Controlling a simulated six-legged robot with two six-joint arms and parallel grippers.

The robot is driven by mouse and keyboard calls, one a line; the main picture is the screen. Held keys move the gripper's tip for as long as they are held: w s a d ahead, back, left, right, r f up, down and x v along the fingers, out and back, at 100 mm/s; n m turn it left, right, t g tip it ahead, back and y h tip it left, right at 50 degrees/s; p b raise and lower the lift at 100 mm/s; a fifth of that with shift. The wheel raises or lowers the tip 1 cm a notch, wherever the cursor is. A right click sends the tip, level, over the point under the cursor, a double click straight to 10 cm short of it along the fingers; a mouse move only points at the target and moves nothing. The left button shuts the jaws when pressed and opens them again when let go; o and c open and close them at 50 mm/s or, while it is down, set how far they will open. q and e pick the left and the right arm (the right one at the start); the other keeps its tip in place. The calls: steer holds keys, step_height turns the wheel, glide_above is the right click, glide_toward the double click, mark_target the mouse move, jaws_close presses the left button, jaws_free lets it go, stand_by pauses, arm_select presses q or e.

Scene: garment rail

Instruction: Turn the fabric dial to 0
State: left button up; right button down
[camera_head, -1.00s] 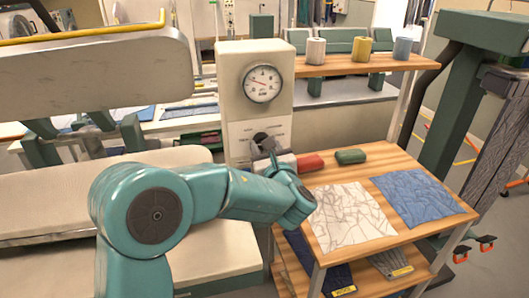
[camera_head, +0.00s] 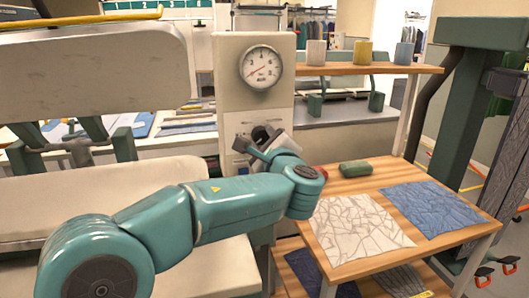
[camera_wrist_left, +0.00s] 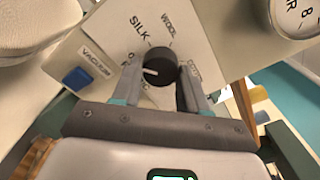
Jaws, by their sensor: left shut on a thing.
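The black fabric dial (camera_wrist_left: 157,62) is on a pale panel with the words SILK, WOOL and a partly covered label on the right around it. Its white mark points left, near a partly hidden character by the left finger. My left gripper (camera_wrist_left: 160,82) is shut on the dial, with a finger on each side of it. In the head view my left gripper (camera_head: 259,142) reaches the front of the cream control column (camera_head: 232,95), and the dial (camera_head: 263,133) shows partly behind it. My right gripper is not in view.
A round gauge (camera_head: 261,67) sits above the dial. A blue button (camera_wrist_left: 77,78) labelled VACUUM is left of it. A wooden table at right holds a green block (camera_head: 355,168), a white cloth (camera_head: 358,226) and a blue cloth (camera_head: 433,208). A padded press (camera_head: 100,85) stands at left.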

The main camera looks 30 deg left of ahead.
arm_select(q)
steer(key=shift+n, duration=0.3)
steer(key=o, duration=1)
steer(key=shift+s, duration=0.1)
steer(key=shift+o, duration=0.2)
steer(key=b+v, duration=0.1)
steer(key=v, duration=1.5)
steer(key=shift+s, duration=0.15)
steer(key=shift+d, duration=0.1)
